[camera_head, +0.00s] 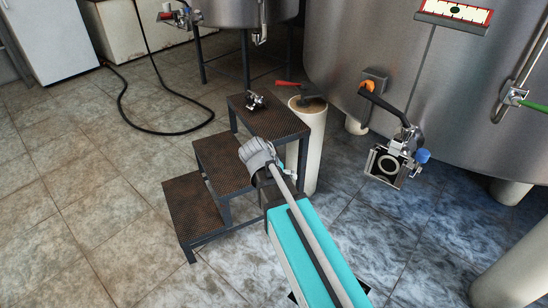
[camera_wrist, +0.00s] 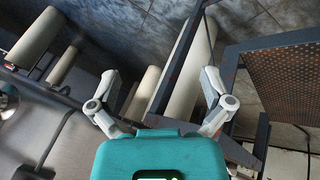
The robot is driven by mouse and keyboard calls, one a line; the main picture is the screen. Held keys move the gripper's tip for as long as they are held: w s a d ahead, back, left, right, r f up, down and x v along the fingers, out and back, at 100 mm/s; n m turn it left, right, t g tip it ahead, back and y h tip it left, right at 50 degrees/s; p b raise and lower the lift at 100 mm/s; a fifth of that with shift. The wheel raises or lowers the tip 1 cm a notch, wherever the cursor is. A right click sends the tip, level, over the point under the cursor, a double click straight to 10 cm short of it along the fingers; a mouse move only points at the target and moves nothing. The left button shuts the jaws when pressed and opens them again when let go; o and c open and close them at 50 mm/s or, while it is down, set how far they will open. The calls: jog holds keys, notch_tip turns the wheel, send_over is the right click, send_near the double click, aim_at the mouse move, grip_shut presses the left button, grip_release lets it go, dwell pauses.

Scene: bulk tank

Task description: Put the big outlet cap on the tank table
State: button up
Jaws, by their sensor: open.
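At the big tank's outlet, in the head view, hangs a square metal fitting with a round ring face (camera_head: 388,165), beside a blue knob; it looks like the big outlet cap, but I cannot be sure. A white pillar with a round brown top (camera_head: 308,105), perhaps the tank table, stands left of it by the tank; a red-handled tool lies at its top. My gripper (camera_wrist: 160,72) is open and empty in the wrist view, its fingers spread wide. In the head view my arm's end is over the step stool, apart from the outlet; its fingertips are not clear there.
A dark step stool (camera_head: 222,165) stands left of the pillar, with a metal clamp-like part (camera_head: 255,101) on its top step. The large tank (camera_head: 400,60) fills the right. A black hose (camera_head: 160,128) lies on the floor. The tiled floor at left is free.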

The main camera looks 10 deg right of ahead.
jog(key=s+a+n+g+y+p, duration=0.1)
jog(key=s+n+y, duration=0.3)
jog(key=s, duration=0.5)
jog(key=shift+a+r+n+g+y+p, duration=0.15)
jog(key=shift+a+n+g+y+p, duration=0.25)
jog(key=shift+y+p, duration=0.5)
jog(key=shift+s, duration=0.1)
